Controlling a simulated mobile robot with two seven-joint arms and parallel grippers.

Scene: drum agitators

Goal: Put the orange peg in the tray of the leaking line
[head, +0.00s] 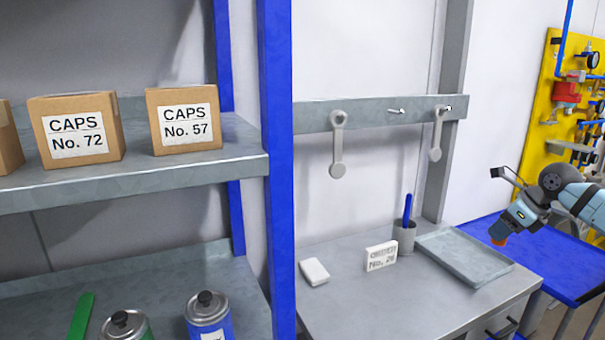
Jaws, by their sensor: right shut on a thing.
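My right gripper (500,233) comes in from the right, pointing down over the blue surface beside the grey tray's right side. It is shut on the orange peg (499,242), of which only a small orange end shows below the fingers. A shallow grey tray (462,256) lies on the grey bench just left of the gripper and looks empty. A yellow panel (554,100) with blue pipes, a gauge and a red part (567,94) stands at the far right. I cannot tell which line leaks. My left gripper is not in view.
The grey bench (400,305) holds a white block (314,272), a small order sign (381,256) and a cup (404,238) with a blue item. A blue post (277,170) and shelves with caps boxes (183,119) and cans (208,317) fill the left.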

